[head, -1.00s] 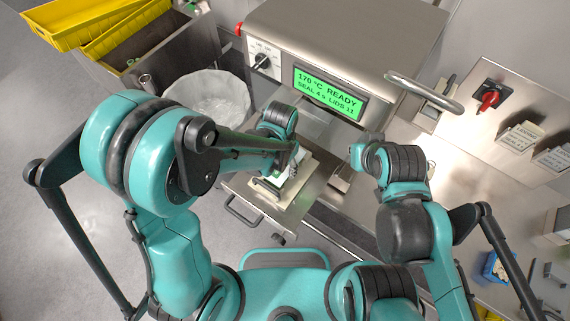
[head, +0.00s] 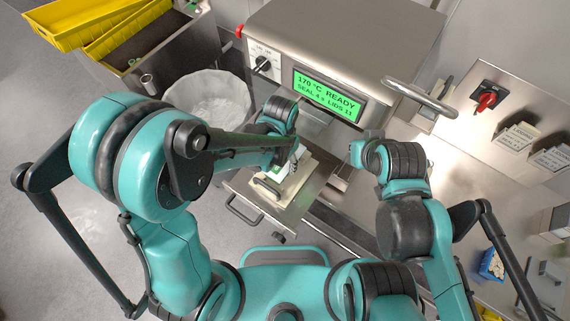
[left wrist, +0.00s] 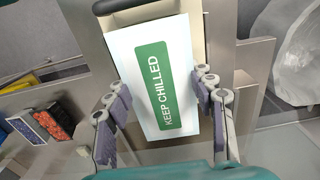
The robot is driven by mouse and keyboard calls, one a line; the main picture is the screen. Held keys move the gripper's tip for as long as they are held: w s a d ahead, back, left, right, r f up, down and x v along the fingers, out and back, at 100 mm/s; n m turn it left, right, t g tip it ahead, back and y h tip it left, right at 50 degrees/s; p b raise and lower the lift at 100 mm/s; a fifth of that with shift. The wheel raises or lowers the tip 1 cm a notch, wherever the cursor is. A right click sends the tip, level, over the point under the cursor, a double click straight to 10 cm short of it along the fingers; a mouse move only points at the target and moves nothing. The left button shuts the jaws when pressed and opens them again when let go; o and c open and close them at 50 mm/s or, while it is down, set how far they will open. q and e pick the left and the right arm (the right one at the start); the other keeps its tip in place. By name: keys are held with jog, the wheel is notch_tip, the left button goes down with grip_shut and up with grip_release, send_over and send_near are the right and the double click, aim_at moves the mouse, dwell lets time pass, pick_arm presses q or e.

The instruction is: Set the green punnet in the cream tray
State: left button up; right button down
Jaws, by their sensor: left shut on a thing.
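The green punnet (left wrist: 152,75) shows in the left wrist view as a white-topped box with a green "KEEP CHILLED" label. My left gripper (left wrist: 167,108) has a finger on each side of it and is shut on it. In the head view my left gripper (head: 292,158) is over the cream tray (head: 291,190), which sits on the pulled-out metal drawer. In the left wrist view a cream edge (left wrist: 150,13) shows beyond the box; I cannot tell whether the box rests in the tray. My right gripper (head: 360,152) is off to the right, its fingers too unclear to read.
The sealing machine (head: 345,45) with its green display stands behind the drawer. A clear-lined bin (head: 210,95) is left of it, with yellow crates (head: 95,25) beyond. In the left wrist view a blue punnet (left wrist: 24,130) and a red-filled punnet (left wrist: 52,124) stand at left.

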pick_arm(q)
jog(key=shift+r+p, duration=0.75)
jog(key=shift+r, duration=0.6)
